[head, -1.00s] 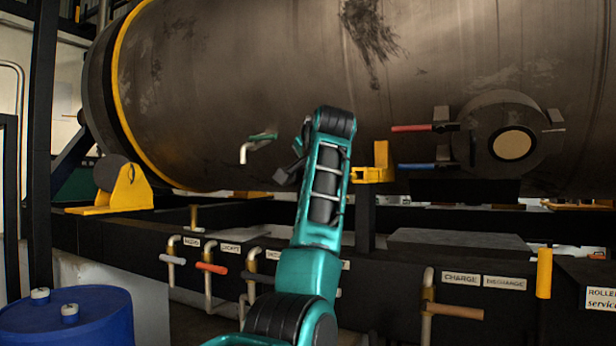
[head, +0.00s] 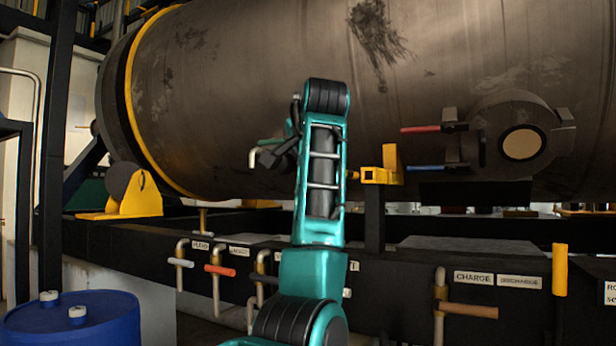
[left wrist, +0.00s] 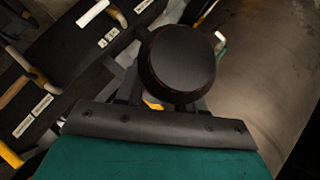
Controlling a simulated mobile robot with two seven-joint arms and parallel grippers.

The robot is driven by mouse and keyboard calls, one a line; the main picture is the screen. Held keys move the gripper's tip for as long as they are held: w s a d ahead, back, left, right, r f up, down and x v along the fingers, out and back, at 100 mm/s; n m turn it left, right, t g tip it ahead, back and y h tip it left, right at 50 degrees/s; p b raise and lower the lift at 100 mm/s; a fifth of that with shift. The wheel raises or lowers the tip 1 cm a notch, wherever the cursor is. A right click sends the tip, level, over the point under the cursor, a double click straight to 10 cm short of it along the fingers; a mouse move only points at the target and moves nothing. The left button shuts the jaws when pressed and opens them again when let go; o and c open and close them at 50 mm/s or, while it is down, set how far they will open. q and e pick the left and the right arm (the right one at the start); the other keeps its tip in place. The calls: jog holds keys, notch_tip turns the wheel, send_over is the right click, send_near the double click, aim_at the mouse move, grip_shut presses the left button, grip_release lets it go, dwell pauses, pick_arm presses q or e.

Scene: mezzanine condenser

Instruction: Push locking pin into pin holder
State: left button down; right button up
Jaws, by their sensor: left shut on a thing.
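A dark round knob (left wrist: 178,62) sits between the fingers of my left gripper (left wrist: 165,98) in the left wrist view; I take it for the locking pin's head. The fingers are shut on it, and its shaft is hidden. In the head view my left gripper (head: 278,154) is a dark shape by the tank, partly behind my teal arm, and the pin cannot be made out. A yellow bracket (head: 391,164), which may be the pin holder, stands just right of my arm. Whether the pin touches any holder cannot be told. My right gripper is in neither view.
The large grey tank (head: 430,80) fills the background. Several valve handles line the black frame (head: 410,264) below. A blue drum (head: 75,322) stands at lower left.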

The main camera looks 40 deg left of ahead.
aim_at(286, 158)
pick_arm(q)
jog(key=shift+s+d+b, duration=0.15)
jog(key=shift+s+b, duration=0.4)
jog(key=shift+s, duration=0.4)
jog(key=shift+s+d+b, duration=0.15)
jog(key=shift+s+b, duration=0.4)
jog(key=shift+s, duration=0.4)
jog(key=shift+s+d+b, duration=0.2)
jog(key=shift+s+b, duration=0.35)
jog(key=shift+s, duration=0.5)
jog(key=s+d+b, duration=0.3)
jog(key=s+b, duration=0.7)
jog(key=s, duration=0.7)
jog(key=shift+d+b, duration=0.2)
jog(key=shift+b, duration=0.1)
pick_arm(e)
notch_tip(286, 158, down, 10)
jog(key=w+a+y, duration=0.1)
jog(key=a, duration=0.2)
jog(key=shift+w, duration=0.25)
pick_arm(q)
jog(key=shift+s+r, duration=0.1)
